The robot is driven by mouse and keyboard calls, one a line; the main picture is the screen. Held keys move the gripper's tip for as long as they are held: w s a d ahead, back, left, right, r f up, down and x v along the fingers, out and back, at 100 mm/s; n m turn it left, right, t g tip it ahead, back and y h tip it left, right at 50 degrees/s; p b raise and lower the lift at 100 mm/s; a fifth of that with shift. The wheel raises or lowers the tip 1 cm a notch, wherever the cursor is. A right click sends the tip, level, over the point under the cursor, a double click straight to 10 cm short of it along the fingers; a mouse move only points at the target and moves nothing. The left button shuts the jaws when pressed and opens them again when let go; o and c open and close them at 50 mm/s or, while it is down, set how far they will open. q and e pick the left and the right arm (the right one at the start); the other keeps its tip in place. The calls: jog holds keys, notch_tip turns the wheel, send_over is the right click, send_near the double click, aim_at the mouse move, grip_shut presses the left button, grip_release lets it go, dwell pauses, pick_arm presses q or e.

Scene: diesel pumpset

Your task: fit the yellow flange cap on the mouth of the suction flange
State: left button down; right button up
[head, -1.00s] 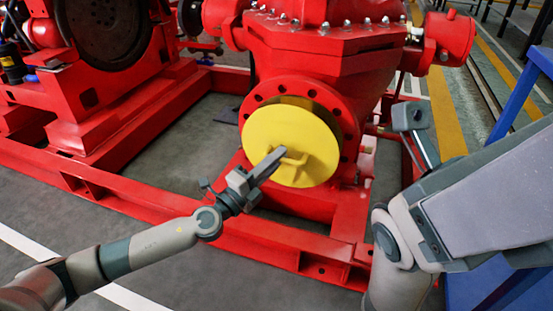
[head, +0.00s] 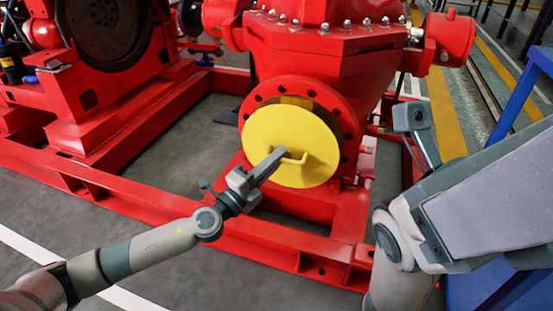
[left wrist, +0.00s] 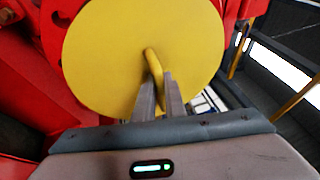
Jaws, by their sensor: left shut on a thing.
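The yellow flange cap (head: 287,135) is a round disc with a bar handle on its front. My left gripper (head: 276,160) is shut on the handle; the left wrist view shows the handle (left wrist: 154,68) between its two fingers (left wrist: 158,98). The cap stands in front of the red suction flange (head: 343,115), covering most of its face. Bolt holes show along the flange's top and right rim.
The red pump body (head: 325,55) rises above the flange. A red base frame (head: 240,243) runs across below it. Grey floor (head: 175,150) is open inside the frame.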

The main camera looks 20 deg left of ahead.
pick_arm(q)
jog(key=shift+w+b, duration=0.6)
jog(key=shift+w, duration=2)
jog(key=shift+w+r, duration=0.1)
jog(key=shift+w, duration=0.15)
dwell(0.4)
jog(key=c, duration=1.7)
grip_release()
jog(key=shift+c, duration=0.2)
jog(key=shift+f, duration=0.2)
jog(key=o, duration=0.4)
jog(key=shift+s, duration=0.1)
jog(key=shift+c, duration=0.2)
